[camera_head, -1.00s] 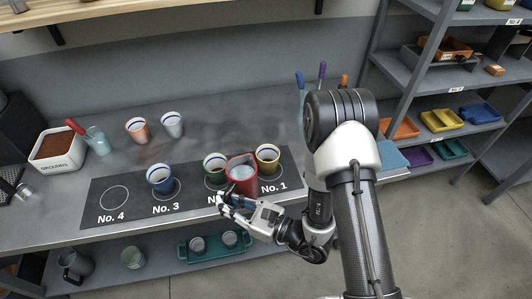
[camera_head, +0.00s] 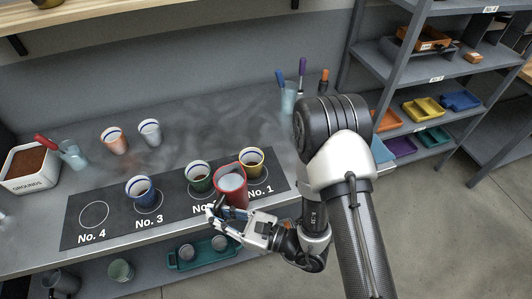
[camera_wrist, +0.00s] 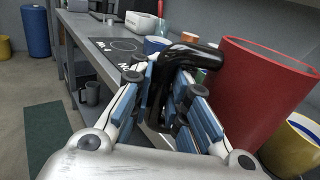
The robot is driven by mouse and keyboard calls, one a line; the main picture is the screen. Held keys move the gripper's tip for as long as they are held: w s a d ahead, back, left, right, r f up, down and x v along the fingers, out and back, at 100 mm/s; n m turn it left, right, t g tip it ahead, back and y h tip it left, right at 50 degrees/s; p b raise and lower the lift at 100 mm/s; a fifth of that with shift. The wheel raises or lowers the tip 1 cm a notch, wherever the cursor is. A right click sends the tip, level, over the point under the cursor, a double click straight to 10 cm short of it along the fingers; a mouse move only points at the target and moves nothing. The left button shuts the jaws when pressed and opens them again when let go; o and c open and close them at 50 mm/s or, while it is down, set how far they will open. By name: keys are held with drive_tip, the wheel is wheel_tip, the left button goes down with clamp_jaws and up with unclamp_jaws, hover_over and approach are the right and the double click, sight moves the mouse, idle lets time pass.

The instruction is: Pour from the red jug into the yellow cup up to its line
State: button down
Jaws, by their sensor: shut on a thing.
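The red jug (camera_head: 231,188) is near the front edge of the counter, just in front and to the left of the yellow cup (camera_head: 251,163). It looks about upright in the head view, with a pale grey inside. My gripper (camera_head: 215,213) is shut on its black handle (camera_wrist: 190,50); the red wall (camera_wrist: 262,95) rises right of the fingers in the wrist view. The yellow cup stands on the No. 1 spot, with a dark blue line inside its rim. It also shows partly behind the jug in the wrist view (camera_wrist: 292,148). Its fill level is too small to tell.
A green cup (camera_head: 198,178) stands left of the jug and a blue cup (camera_head: 139,189) at No. 3. Spot No. 4 (camera_head: 94,214) is empty. Orange (camera_head: 114,141) and white (camera_head: 149,133) cups, a grounds box (camera_head: 30,168) and a holder with tools (camera_head: 288,97) stand behind.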

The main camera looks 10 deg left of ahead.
sight(223, 200)
drive_tip(key=shift+r, duration=0.15)
drive_tip(key=shift+w+r+m, duration=0.6)
drive_tip(key=shift+m, duration=0.4)
drive_tip(key=shift+w+d+r+m+p, duration=0.1)
drive_tip(key=shift+w+r+m, duration=0.2)
drive_tip(key=shift+r, duration=0.15)
drive_tip(key=shift+w+r+m+p, duration=0.15)
drive_tip(key=shift+r+m, duration=0.15)
drive_tip(key=shift+r, duration=0.1)
drive_tip(key=shift+w+d+r+m+p, duration=0.1)
drive_tip(key=shift+w+r+m, duration=0.2)
drive_tip(key=shift+r, duration=0.15)
drive_tip(key=shift+w+d+r+m+p, duration=0.1)
drive_tip(key=shift+w+r+m+p, duration=0.15)
drive_tip(key=shift+w+m+p, duration=0.35)
drive_tip(key=shift+w+r+m+p, duration=0.3)
drive_tip(key=shift+w+m+p, duration=0.25)
drive_tip(key=shift+w+m, duration=0.05)
drive_tip(key=shift+w+d+r+m+p, duration=0.1)
drive_tip(key=shift+w+r+m+p, duration=0.15)
drive_tip(key=shift+w+m+p, duration=0.35)
idle(1.1)
drive_tip(key=shift+w+r+m+p, duration=0.45)
drive_tip(key=shift+r+m+p, duration=0.15)
drive_tip(key=shift+r+p, duration=0.2)
idle(1.8)
